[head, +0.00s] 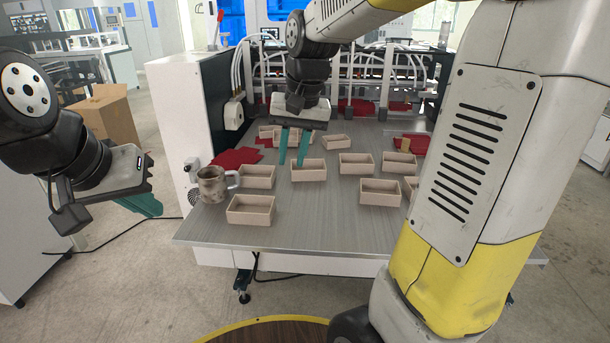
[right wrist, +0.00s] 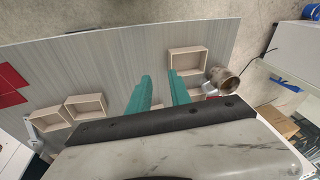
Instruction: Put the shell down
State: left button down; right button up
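Several pale beige open-topped shells stand on the grey table (head: 320,235). One is at the front left (head: 251,210), one behind it (head: 257,176), one just in front of my right gripper (head: 309,170) and one at the front right (head: 380,192). My right gripper (head: 293,162) points down over the table's middle-left, its teal fingers apart with no shell seen clamped between their tips. In the right wrist view, bare table shows between the fingertips (right wrist: 159,75), and a shell (right wrist: 188,60) lies beside the right finger. My left gripper (head: 142,206) hangs off the table's left side; its finger gap is unclear.
A worn metal mug (head: 213,185) stands at the table's left edge, close to two shells. Red sheets (head: 236,158) lie behind it. A machine with white hoses borders the back. My right arm hides the table's right side. The front middle strip is clear.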

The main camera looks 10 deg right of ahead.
jog(key=s+d+r+n+t, duration=0.1)
jog(key=s+d+n+t, duration=0.1)
jog(key=s, duration=1.2)
jog(key=shift+s+d+t+y, duration=0.4)
jog(key=shift+t, duration=0.5)
jog(key=shift+r, duration=0.1)
